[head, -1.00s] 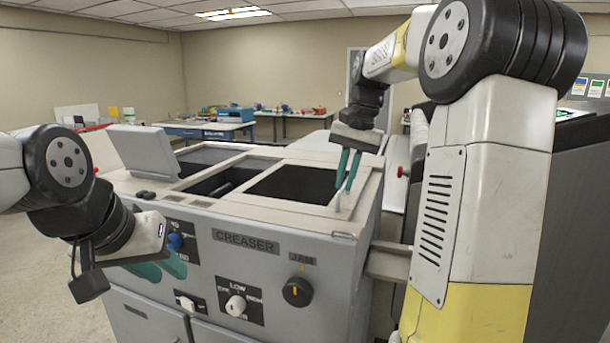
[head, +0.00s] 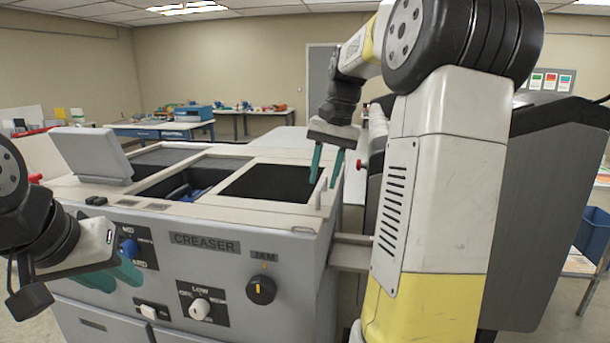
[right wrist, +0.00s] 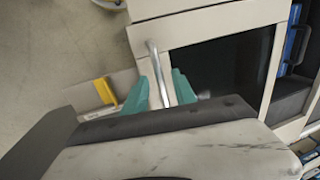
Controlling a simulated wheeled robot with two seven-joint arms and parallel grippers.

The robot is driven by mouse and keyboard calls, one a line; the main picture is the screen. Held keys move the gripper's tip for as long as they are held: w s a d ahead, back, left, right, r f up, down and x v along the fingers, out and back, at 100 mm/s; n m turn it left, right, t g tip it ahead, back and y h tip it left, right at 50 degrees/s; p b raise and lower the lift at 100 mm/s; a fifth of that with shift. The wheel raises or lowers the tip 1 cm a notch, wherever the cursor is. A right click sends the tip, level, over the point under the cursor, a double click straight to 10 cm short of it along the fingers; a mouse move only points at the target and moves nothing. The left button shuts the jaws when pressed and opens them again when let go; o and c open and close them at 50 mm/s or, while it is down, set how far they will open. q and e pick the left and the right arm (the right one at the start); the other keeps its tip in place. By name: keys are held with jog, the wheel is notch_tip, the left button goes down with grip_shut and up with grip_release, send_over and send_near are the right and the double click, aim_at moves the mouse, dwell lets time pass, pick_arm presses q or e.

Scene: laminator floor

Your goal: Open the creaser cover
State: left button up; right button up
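The creaser cover (head: 240,200) is a pale frame around a dark window, lying flat on top of the grey creaser (head: 205,270). Its upright handle (head: 321,193) stands near the right edge; in the right wrist view it is a slim silver bar (right wrist: 157,70). My right gripper (head: 325,180) points down at the handle with teal fingers apart. In the right wrist view the bar runs between the open fingers (right wrist: 162,92); no contact is clear. My left gripper (head: 112,275) is by the front panel at left, with its finger gap unclear.
A grey flip-up panel (head: 90,152) stands at the machine's top left. The front carries a black jam knob (head: 261,290) and other knobs. A red knob (head: 362,165) lies beyond the right side. Work tables (head: 160,127) stand far behind.

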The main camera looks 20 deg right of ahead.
jog(key=v, duration=0.7)
jog(key=shift+r, duration=0.35)
jog(key=shift+s, duration=0.15)
